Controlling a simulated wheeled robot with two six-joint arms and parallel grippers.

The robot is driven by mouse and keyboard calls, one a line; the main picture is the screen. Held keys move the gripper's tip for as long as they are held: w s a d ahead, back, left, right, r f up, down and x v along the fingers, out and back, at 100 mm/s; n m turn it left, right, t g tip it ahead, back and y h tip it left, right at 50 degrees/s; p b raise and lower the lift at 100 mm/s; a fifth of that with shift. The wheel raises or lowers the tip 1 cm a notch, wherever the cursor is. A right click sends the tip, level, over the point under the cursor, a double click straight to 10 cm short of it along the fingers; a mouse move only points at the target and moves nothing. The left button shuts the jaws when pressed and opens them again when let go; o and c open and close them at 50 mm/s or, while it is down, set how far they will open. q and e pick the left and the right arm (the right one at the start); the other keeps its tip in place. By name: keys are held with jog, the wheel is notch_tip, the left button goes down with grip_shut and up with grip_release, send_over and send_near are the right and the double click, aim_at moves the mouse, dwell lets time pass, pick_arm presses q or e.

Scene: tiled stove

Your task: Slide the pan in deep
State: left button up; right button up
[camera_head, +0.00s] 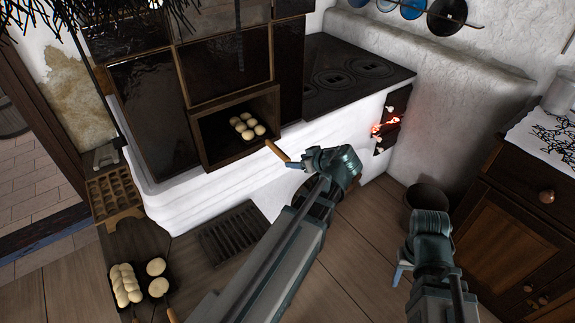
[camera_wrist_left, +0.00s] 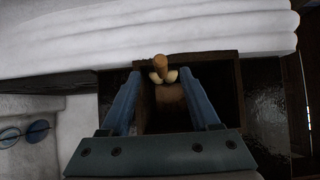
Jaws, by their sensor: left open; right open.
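The pan's wooden handle (camera_head: 278,151) sticks out of the open oven compartment (camera_head: 204,155) in the tiled stove. Several pale round buns (camera_head: 247,126) lie inside on the pan, whose dark body is hard to make out. My left gripper (camera_head: 293,165) is at the outer end of the handle. In the left wrist view its two fingers are spread apart, with the handle end (camera_wrist_left: 160,62) between and just beyond the tips. I cannot tell whether they touch. My right gripper (camera_head: 402,268) is open and empty, low above the floor at the right, partly hidden by its arm.
A second pan with buns (camera_head: 130,284) is on the floor at lower left, near a wooden rack (camera_head: 113,194). A fire opening (camera_head: 388,122) glows right of the oven. A dark bucket (camera_head: 425,195) and a wooden cabinet (camera_head: 520,210) stand at the right.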

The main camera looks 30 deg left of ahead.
aim_at(289, 160)
pick_arm(q)
jog(key=shift+b+x, duration=1.4)
jog(key=shift+x, duration=1.5)
grip_shut()
